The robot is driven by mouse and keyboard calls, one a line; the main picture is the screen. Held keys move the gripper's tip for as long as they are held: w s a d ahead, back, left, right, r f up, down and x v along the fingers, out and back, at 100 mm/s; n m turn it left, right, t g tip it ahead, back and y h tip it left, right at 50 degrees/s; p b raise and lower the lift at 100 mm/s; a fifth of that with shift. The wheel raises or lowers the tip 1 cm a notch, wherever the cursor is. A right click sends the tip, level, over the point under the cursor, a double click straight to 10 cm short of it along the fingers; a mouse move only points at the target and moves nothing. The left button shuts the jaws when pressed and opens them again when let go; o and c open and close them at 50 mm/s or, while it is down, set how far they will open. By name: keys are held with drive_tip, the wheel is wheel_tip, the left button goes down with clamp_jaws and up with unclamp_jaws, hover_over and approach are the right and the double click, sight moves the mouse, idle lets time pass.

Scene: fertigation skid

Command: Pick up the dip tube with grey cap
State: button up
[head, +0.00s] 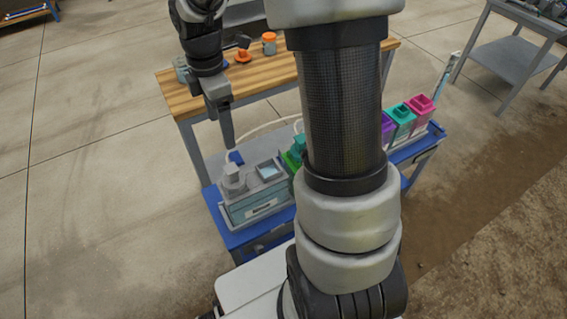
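A grey cap (233,181) stands up at the left end of the grey-lidded tank (258,205). It looks like the cap of the dip tube; no tube shows below it. My gripper (226,138) hangs pointing down above and behind the cap, apart from it. Its fingers overlap in this view, so the gap between them does not show. Nothing is visibly held. My own arm column hides the middle of the tank row.
A blue bench (232,238) carries the tanks, including green (292,160), teal (401,116) and magenta (421,104) ones. A small blue part (236,158) is behind the cap. A wooden-topped table (185,98) holds orange items behind. Floor at left is clear.

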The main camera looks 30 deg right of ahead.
drive_tip(key=m+p, duration=0.2)
drive_tip(key=m, duration=0.2)
drive_tip(key=m+p, duration=0.1)
drive_tip(key=m, duration=1.3)
approach(231, 168)
drive_tip(key=f, duration=0.7)
drive_tip(key=shift+s+a+f, duration=0.1)
drive_tip(key=shift+a+f, duration=0.1)
drive_tip(key=shift+a, duration=0.2)
drive_tip(key=shift+d+f+b, duration=0.2)
drive_tip(key=shift+f, duration=1.15)
drive_tip(key=shift+d+f+b, duration=0.15)
drive_tip(key=shift+d+f, duration=0.05)
drive_tip(key=shift+f, duration=1.15)
